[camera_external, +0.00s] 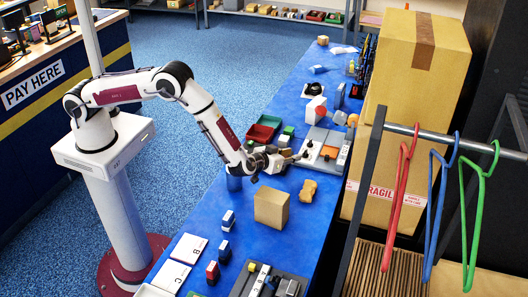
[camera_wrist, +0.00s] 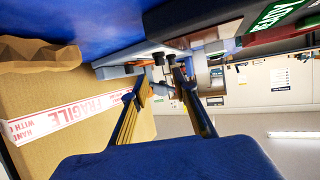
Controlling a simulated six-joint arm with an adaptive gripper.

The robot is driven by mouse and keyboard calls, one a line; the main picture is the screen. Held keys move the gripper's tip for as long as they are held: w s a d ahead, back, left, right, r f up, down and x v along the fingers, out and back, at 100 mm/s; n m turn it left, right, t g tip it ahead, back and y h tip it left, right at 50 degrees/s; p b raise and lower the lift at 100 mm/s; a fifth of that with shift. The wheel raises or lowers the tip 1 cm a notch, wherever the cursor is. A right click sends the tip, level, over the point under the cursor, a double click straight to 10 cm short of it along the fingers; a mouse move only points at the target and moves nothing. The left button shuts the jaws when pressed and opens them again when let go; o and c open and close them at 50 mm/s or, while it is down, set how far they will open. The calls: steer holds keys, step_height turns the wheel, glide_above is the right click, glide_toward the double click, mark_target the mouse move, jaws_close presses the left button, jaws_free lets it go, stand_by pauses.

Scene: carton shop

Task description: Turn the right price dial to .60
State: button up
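A grey device (camera_external: 316,141) with small dark knobs lies flat on the blue table, right of my gripper. I cannot tell which knob is the right price dial, and no .60 marking is readable. My gripper (camera_external: 303,156) reaches in from the left, low over the table at the device's near left edge. In the wrist view, the fingers of my gripper (camera_wrist: 160,76) stand apart with nothing clearly held between them. A small dark knob-like part (camera_wrist: 158,59) shows just beyond the fingertips; I cannot tell whether they touch it.
A cardboard box (camera_external: 271,208) and a tan lumpy object (camera_external: 308,191) stand on the table near my gripper. Red and green trays (camera_external: 263,130) lie behind it. Tall cartons (camera_external: 415,80) and a rail with hangers (camera_external: 440,140) stand to the right.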

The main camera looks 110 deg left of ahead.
mark_target(305, 153)
steer(key=shift+a, duration=0.15)
steer(key=shift+x, duration=3.8)
